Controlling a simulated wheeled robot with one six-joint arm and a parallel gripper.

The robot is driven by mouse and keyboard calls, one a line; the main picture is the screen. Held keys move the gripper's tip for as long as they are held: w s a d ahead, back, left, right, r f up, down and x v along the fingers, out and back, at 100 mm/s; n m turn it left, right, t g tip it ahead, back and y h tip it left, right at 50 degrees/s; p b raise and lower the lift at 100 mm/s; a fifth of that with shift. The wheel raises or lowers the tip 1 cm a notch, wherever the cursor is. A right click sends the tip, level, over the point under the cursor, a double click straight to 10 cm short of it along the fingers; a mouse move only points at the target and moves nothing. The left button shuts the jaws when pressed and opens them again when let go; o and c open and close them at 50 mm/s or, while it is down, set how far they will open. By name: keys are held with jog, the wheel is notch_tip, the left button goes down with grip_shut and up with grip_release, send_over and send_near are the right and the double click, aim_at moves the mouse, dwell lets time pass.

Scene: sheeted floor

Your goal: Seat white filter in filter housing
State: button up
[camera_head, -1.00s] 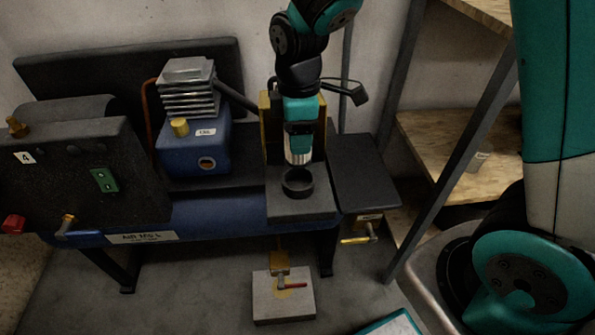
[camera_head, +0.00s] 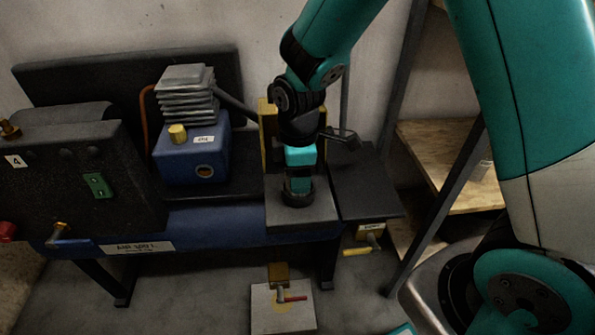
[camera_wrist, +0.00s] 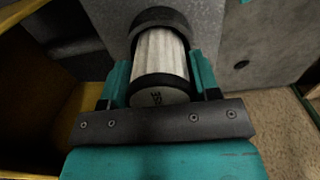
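The white filter (camera_wrist: 161,62) is a pleated white cylinder with dark marks on its near end cap. My gripper (camera_wrist: 163,85) has a teal finger on each side of it, and both appear to press against it. The filter's far end is inside the black round ring of the filter housing (camera_wrist: 160,17); how deep it sits cannot be told. In the head view the housing (camera_head: 298,199) is a black ring on a dark plate, with my gripper (camera_head: 299,184) pointing straight down at it. The filter is mostly hidden there.
A blue pump block (camera_head: 190,155) with grey fins stands left of the housing. A yellow upright (camera_head: 268,135) is close behind it. A dark side plate (camera_head: 368,190) lies to the right. A black control box (camera_head: 80,180) is at far left.

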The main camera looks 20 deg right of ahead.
jog(key=o, duration=0.4)
jog(key=shift+r, duration=0.15)
notch_tip(320, 180, up, 12)
jog(key=p, duration=0.3)
jog(key=shift+f, duration=0.25)
jog(key=s+a+r+m+y, duration=0.1)
jog(key=s+r+m, duration=0.1)
jog(key=s, duration=0.4)
jog(key=s+a+r+m+y, duration=0.1)
jog(key=s+a+r+m, duration=0.1)
jog(key=s, duration=0.4)
jog(key=s+a+r+m+y, duration=0.1)
jog(key=s+r+m+y, duration=0.1)
jog(key=s+r, duration=0.3)
jog(key=shift+s+a+m, duration=0.4)
jog(key=shift+s+m, duration=0.3)
jog(key=shift+s, duration=0.1)
jog(key=shift+p, duration=0.3)
